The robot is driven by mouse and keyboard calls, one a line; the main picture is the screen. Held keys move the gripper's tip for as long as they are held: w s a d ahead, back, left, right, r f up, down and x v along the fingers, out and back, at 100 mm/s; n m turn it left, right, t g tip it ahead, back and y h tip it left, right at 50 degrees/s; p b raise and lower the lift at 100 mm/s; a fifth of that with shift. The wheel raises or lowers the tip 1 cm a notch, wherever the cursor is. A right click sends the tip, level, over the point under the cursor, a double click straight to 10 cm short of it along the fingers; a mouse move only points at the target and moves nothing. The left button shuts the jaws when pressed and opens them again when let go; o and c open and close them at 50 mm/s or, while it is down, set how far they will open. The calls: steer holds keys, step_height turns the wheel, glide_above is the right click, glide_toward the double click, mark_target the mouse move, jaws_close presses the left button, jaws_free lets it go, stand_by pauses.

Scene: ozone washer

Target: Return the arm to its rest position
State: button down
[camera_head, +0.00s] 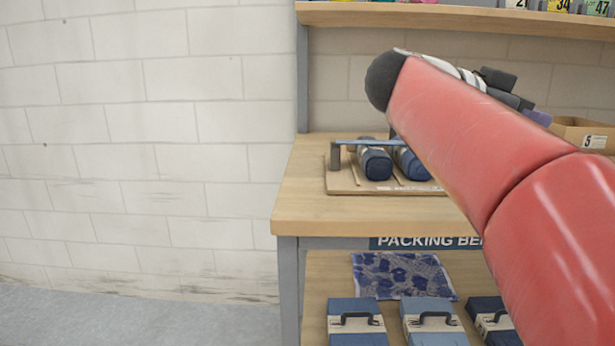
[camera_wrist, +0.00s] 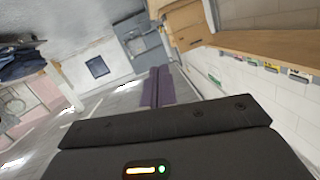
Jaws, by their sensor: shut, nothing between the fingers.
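My red arm reaches in from the right in the head view, raised in front of the packing bench (camera_head: 290,215) and bent back on itself at a dark joint. My gripper (camera_wrist: 159,70) shows in the wrist view as two purple fingers lying side by side. It is shut and empty.
A wooden board (camera_head: 343,185) with rolled blue bundles (camera_head: 375,163) lies on the bench. A cardboard box (camera_head: 583,131) stands at the right. An upper shelf (camera_head: 440,17) runs above. The lower shelf holds a patterned cloth (camera_head: 395,274) and blue cases (camera_head: 356,320). Floor at left is clear.

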steer(key=w+a+r+n+t+y, duration=0.1)
steer(key=w+a+r+n+t, duration=0.25)
steer(key=t, duration=0.45)
steer(key=w+a+r+n+t+y, duration=0.1)
steer(key=w+a+r+n+t, duration=0.15)
steer(key=n+t, duration=0.4)
steer(key=s+a+f+n+y, duration=0.2)
steer(key=a+f+n+y, duration=0.35)
steer(key=f+y, duration=0.3)
steer(key=s+a+f+n+y, duration=0.1)
steer(key=a+f+n+y, duration=0.3)
steer(key=a+f+y, duration=0.4)
steer(key=s+d+f+g+h, duration=0.1)
steer(key=s+d+f+g, duration=0.1)
steer(key=s+f+g, duration=0.3)
steer(key=s+d+f+g+h, duration=0.1)
steer(key=s+f+g, duration=0.4)
steer(key=s+f, duration=0.7)
step_height(320, 180, down, 9)
steer(key=shift+s+d+r+m+h, duration=0.2)
steer(key=shift+s+d+m+h, duration=0.2)
steer(key=shift+d, duration=0.25)
